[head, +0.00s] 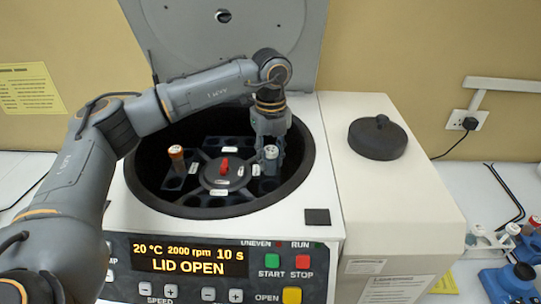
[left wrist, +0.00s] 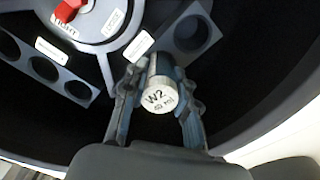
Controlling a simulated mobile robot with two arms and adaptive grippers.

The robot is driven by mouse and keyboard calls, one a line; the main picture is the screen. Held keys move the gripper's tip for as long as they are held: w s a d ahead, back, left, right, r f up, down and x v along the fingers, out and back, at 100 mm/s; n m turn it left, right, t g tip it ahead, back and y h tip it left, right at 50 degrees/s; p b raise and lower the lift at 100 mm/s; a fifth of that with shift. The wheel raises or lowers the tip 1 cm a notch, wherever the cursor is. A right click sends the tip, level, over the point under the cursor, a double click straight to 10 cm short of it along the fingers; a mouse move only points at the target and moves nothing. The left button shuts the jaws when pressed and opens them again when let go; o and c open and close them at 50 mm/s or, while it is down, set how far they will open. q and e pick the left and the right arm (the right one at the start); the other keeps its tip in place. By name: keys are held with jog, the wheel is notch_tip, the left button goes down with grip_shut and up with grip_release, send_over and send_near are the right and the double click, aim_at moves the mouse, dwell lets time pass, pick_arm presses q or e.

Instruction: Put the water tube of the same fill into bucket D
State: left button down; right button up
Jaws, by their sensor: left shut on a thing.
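My left gripper (head: 268,148) reaches down into the open centrifuge (head: 330,200) from above, at the right side of the rotor. It is shut on a white-capped tube (head: 270,153). In the left wrist view the cap of this tube (left wrist: 159,96) reads "W2" and "40 ml", and the gripper fingers (left wrist: 155,105) are on both sides of it. The tube's lower end is hidden, so I cannot tell how deep it sits in a bucket. A tube with an orange-brown cap (head: 176,153) stands in the bucket at the rotor's left. My right gripper is not in view.
The rotor has a red centre knob (head: 224,166) and small labels, too small to read. The lid (head: 225,35) stands open behind. A black round cover (head: 381,137) lies on the housing at right. Blue racks (head: 508,284) with capped items stand at the far right.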

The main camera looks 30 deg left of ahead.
pick_arm(q)
jog(key=c, duration=1)
grip_release()
jog(key=shift+o, duration=0.2)
notch_tip(320, 180, up, 12)
